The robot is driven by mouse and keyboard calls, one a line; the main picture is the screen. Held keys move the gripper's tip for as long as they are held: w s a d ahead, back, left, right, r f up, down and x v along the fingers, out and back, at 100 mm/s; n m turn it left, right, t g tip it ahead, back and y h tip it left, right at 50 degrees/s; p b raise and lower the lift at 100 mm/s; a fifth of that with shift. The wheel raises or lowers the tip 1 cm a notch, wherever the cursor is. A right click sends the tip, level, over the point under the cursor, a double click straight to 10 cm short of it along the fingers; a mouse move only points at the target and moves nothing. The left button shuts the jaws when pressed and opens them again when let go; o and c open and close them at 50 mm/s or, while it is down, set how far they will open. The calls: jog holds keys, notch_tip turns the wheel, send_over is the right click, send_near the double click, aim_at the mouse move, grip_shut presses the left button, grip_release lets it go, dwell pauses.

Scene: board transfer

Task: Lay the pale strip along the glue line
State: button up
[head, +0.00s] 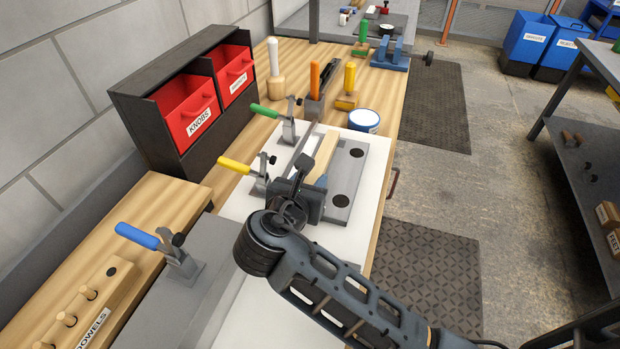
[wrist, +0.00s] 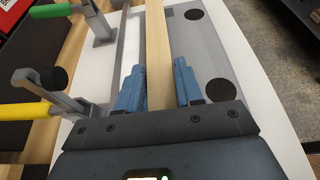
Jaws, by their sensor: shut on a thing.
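The pale strip (head: 325,150) is a long light-wood piece over the grey plate (head: 352,165). It also shows in the wrist view (wrist: 158,45), running away from me between the blue fingers. My gripper (head: 320,181) is shut on the near part of the strip; its fingers flank it in the wrist view (wrist: 158,82). The strip's near end is hidden by the gripper body. I cannot make out a glue line, nor tell whether the strip touches the plate.
Toggle clamps with green (head: 265,111) and yellow (head: 234,165) handles stand left of the plate. A blue-handled clamp (head: 138,236) stands nearer. Red bins (head: 188,108) in a dark rack are at the back left. A white-topped tin (head: 364,119) stands beyond the plate.

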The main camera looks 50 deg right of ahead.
jog(key=shift+f, duration=0.15)
jog(key=o, duration=1.2)
jog(key=shift+c, duration=0.2)
jog(key=shift+b+v, duration=0.3)
jog(key=shift+v, duration=3.6)
